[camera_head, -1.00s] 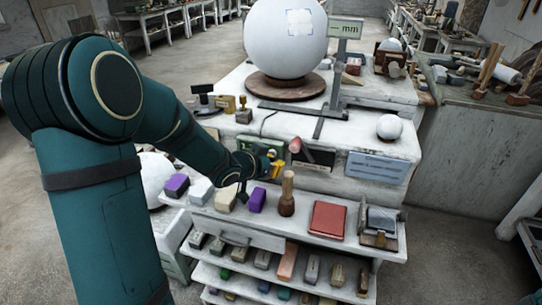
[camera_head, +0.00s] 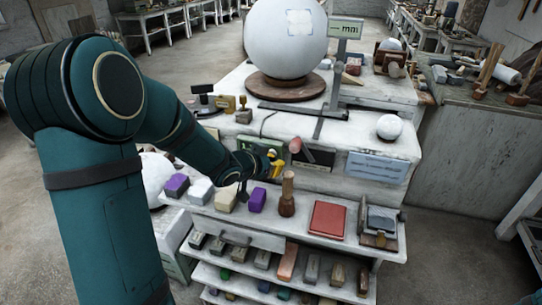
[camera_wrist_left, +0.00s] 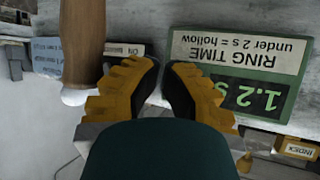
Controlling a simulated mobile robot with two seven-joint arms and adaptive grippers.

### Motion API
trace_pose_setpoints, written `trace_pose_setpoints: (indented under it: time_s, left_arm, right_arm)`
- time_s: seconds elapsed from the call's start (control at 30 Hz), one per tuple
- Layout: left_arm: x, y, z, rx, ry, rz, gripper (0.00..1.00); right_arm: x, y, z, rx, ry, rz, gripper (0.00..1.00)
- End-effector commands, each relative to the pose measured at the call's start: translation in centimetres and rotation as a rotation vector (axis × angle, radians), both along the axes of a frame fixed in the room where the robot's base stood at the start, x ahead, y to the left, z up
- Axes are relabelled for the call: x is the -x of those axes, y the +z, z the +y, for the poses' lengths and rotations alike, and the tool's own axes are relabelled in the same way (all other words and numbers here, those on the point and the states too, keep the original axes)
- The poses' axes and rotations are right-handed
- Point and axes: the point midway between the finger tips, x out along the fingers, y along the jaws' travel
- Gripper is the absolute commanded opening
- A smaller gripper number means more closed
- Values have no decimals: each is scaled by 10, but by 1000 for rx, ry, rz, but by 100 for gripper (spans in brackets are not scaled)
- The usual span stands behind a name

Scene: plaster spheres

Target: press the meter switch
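The meter (camera_wrist_left: 238,62) is a green-framed box, upside down in the left wrist view, with a "RING TIME" panel and a lit 1.2 reading. In the head view the meter (camera_head: 252,146) is mostly behind my left arm. A small plate marked "ON" (camera_wrist_left: 124,49) shows beside the fingertips in the wrist view; I cannot clearly make out the switch. My left gripper (camera_wrist_left: 162,66) has yellow fingers with dark pads, tips together and nothing visible between them, in front of the meter's side. In the head view my left gripper (camera_head: 276,163) is by the meter's right end. My right gripper is out of view.
A wooden handle (camera_wrist_left: 82,40) stands close to the left finger in the wrist view. A large white sphere (camera_head: 286,38) stands on the bench top. Below, a shelf holds a wooden mallet (camera_head: 288,195), purple blocks (camera_head: 257,200) and a red book (camera_head: 327,219).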

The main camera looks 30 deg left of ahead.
Motion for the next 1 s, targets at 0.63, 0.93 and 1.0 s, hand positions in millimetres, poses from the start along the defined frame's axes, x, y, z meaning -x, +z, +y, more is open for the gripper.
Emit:
trace_pose_setpoints:
  time_s: [0.63,0.93,1.0]
  left_arm:
    - [-6,1,1,1,0,-4,0]
    - [-1,1,-1,0,-1,-3,0]
    - [0,1,-1,0,-1,-3,0]
  right_arm:
    - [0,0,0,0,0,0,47]
    - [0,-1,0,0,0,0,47]
    - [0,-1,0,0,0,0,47]
